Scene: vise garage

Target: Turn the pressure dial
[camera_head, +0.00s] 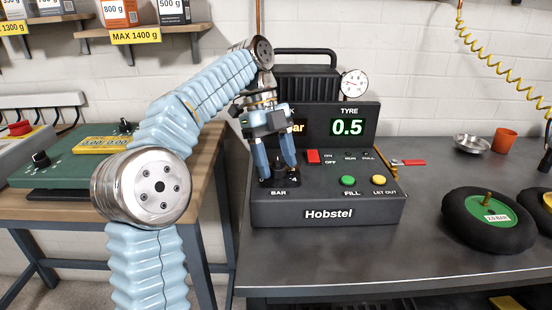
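The compressor (327,213), a dark box marked Hobstel, stands on the grey workbench. Its pressure dial (280,181) is a black knob above the label BAR, at the left of the sloping panel. My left gripper (278,172) points down over this dial, with its two blue fingers apart, one on each side of it. The fingers hide much of the dial, and I cannot tell whether they touch it. The green TYRE display (347,127) reads 0.5. My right gripper is not in view.
Beside the dial are a red switch (313,156), a green FILL button (348,181) and a yellow LET OUT button (378,180). A wheel (488,219) lies on the workbench (400,250) at right, near a metal bowl (472,143) and an orange cup (504,140).

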